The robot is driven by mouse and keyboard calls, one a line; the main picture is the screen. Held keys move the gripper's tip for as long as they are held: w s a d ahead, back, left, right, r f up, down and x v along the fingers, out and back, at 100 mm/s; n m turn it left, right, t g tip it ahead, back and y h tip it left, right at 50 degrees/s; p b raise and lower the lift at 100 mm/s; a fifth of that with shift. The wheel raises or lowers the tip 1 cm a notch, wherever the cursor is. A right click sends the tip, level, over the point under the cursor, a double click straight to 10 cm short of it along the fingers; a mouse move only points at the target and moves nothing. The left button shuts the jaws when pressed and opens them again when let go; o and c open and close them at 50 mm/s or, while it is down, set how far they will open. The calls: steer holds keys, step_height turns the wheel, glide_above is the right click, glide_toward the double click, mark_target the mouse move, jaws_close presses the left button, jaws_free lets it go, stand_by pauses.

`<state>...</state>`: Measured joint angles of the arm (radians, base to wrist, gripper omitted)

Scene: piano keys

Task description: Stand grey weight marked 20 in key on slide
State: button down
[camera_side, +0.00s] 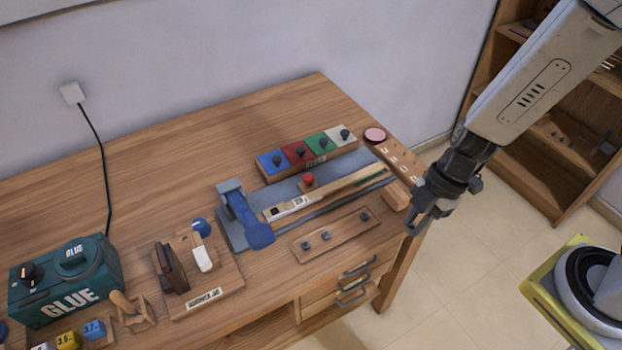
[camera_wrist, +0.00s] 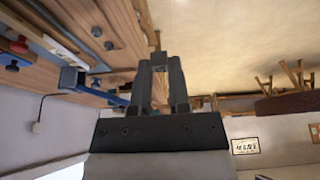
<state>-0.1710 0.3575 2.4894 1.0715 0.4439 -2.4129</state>
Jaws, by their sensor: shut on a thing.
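My gripper (camera_side: 423,222) is raised off the right front corner of the bench, right of the key. In the wrist view its fingers (camera_wrist: 159,66) are shut on a small grey weight (camera_wrist: 158,59), mostly hidden between the tips; its marking cannot be read. The long pale wooden key (camera_side: 340,188) with a white front end lies along the blue slide base (camera_side: 285,190). A wooden weight strip (camera_side: 345,232) in front of it holds grey weights, including one at the left (camera_side: 306,245), with an empty stretch towards the right.
A blue lever clamp (camera_side: 245,218) stands at the key's left end. A block with coloured knobbed squares (camera_side: 307,152) lies behind the key. A wooden rack (camera_side: 393,157) and small wood block (camera_side: 396,194) lie at right. A glue box (camera_side: 66,278) stands far left.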

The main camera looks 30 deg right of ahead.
steer(key=w+a, duration=0.7)
steer(key=w, duration=0.5)
glide_above(273, 214)
steer(key=d, duration=0.1)
step_height(273, 214, down, 2)
steer(key=shift+w+d+f, duration=0.1)
steer(key=shift+d+f, duration=0.05)
steer(key=shift+f, duration=0.05)
steer(key=shift+f, duration=0.2)
steer(key=shift+f, duration=2.25)
steer(key=shift+f, duration=1.05)
stand_by(1.6)
steer(key=c, duration=0.5)
jaws_free()
